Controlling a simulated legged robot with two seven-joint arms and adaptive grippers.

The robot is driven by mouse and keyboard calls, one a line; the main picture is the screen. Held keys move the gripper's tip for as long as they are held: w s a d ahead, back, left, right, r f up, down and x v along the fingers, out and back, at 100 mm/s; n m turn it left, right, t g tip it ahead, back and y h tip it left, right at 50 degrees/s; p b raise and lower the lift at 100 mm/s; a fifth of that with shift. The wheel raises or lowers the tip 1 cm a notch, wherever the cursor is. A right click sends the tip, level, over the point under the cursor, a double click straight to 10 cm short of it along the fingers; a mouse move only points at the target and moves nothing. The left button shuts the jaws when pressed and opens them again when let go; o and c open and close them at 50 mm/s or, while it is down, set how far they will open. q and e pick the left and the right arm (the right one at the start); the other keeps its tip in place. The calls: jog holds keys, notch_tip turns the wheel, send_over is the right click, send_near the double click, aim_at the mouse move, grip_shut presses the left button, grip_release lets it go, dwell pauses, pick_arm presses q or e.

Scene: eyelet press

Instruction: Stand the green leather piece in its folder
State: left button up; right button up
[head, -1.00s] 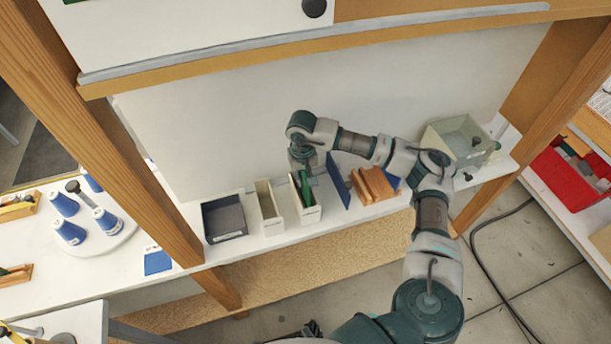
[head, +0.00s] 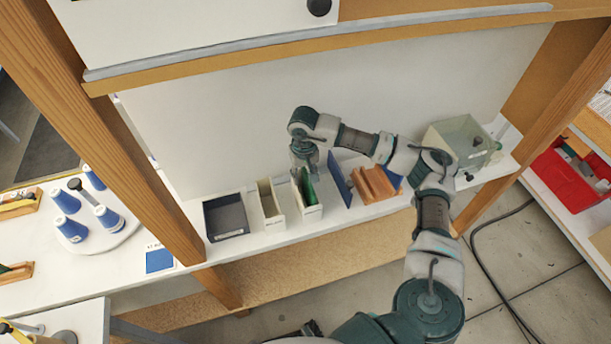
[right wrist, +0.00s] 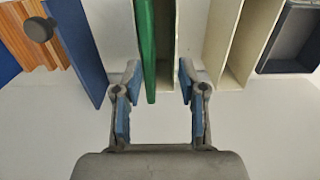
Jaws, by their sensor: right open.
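The green leather piece (head: 308,188) stands upright in a narrow white folder (head: 312,211) on the shelf. In the right wrist view the green piece (right wrist: 147,50) shows edge-on, along one side of its folder (right wrist: 166,60). My right gripper (head: 305,160) is above the folder in the head view. In the right wrist view its two blue-padded fingers (right wrist: 158,80) are spread apart, one on each side of the green piece and folder, with a gap to the green piece. My left gripper is not in view.
To the left stand a second white folder (head: 270,203) and a dark grey bin (head: 226,216). To the right are a blue panel (head: 340,184), a brown wooden block (head: 374,184) and a translucent greenish box (head: 459,142). A white back panel (head: 230,120) rises behind the shelf.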

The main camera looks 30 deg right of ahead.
notch_tip(320, 180, up, 11)
jog(key=shift+d, duration=0.35)
jog(key=shift+d, duration=0.2)
